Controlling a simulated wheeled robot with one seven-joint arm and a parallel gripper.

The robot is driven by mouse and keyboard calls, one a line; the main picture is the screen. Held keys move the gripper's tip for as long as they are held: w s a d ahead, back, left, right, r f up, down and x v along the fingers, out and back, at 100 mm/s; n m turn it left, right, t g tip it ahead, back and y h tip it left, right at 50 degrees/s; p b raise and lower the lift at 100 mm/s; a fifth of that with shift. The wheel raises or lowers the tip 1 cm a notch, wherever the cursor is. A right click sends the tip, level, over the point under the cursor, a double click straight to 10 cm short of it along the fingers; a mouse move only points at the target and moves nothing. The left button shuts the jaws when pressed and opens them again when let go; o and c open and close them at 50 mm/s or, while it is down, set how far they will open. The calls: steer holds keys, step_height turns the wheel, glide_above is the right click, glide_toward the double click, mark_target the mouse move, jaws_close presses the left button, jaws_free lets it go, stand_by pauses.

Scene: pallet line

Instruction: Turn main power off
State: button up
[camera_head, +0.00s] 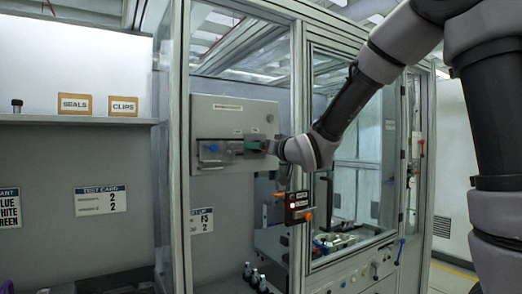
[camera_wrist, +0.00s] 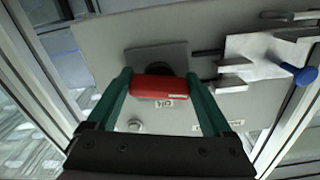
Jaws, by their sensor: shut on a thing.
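A grey electrical box (camera_head: 235,107) is mounted inside the framed cell and carries a switch. In the wrist view the switch's red handle (camera_wrist: 165,88) lies crosswise in front of a dark square base (camera_wrist: 152,57). My gripper (camera_wrist: 160,77) is shut on the red handle, one green finger at each end. A small white label (camera_wrist: 164,103) sits just below the handle; its lettering appears upside down. In the head view my gripper (camera_head: 254,147) reaches the box's front from the right, and the handle is hidden.
A metal bracket (camera_wrist: 262,56) with a blue knob (camera_wrist: 304,75) is on the box beside the switch. Aluminium posts (camera_head: 299,80) frame the opening near my arm. A small control box (camera_head: 297,206) hangs below my wrist. Shelf with cartons (camera_head: 75,103) stands left.

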steer(key=shift+d+n, duration=0.1)
steer(key=shift+n, duration=1.3)
steer(key=o, duration=1.1)
steer(key=shift+o, duration=0.2)
steer(key=v, duration=1)
steer(key=shift+s+d, duration=0.25)
steer(key=shift+s, duration=0.05)
